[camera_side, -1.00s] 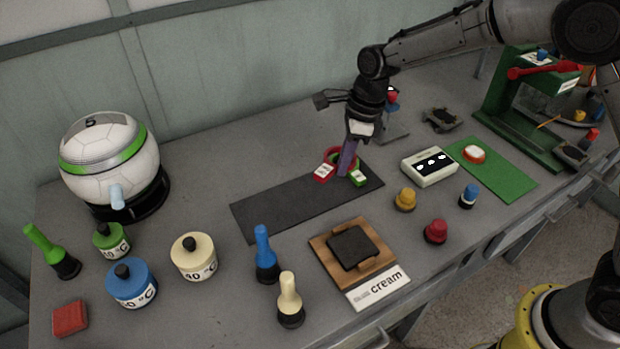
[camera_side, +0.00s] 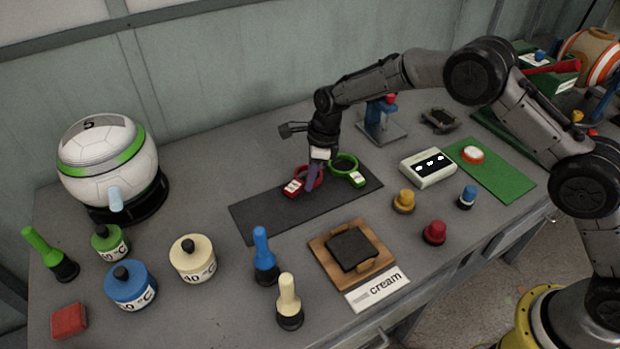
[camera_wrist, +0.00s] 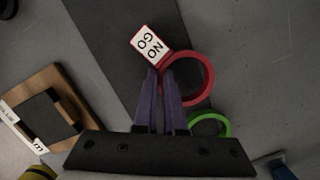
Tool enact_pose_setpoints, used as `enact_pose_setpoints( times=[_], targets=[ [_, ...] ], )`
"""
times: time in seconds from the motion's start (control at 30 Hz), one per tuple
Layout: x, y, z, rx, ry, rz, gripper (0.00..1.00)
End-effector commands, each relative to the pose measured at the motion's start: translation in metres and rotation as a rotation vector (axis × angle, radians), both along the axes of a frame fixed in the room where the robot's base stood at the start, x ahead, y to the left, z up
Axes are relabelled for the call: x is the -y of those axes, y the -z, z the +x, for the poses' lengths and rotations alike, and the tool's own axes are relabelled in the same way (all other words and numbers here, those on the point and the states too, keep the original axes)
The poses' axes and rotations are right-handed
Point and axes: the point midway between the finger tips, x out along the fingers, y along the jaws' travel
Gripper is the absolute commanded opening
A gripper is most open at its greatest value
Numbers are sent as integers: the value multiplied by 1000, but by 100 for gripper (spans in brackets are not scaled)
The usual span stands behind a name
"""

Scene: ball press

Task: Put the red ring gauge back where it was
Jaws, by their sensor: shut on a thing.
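A wooden block with a black pad (camera_side: 352,249) stands in front of the mat. A white box with dials (camera_side: 428,167) and several coloured knobs are to the right. Lidded pots (camera_side: 193,259) stand to the left. The mat's left part is clear.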

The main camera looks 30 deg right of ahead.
Motion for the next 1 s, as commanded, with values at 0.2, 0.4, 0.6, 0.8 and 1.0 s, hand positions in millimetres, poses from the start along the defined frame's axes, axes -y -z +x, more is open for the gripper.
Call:
enact_pose_setpoints(
  times=[0.2, 0.4, 0.6, 0.8, 1.0],
  targets=[
    [0, 1, 1, 4, 1, 1, 0],
    [0, 5, 1, 3, 0, 1, 0],
    [0, 10, 1, 3, 0, 1, 0],
    [0, 13, 0, 3, 0, 1, 9],
    [0, 13, 0, 3, 0, 1, 38]
  ],
)
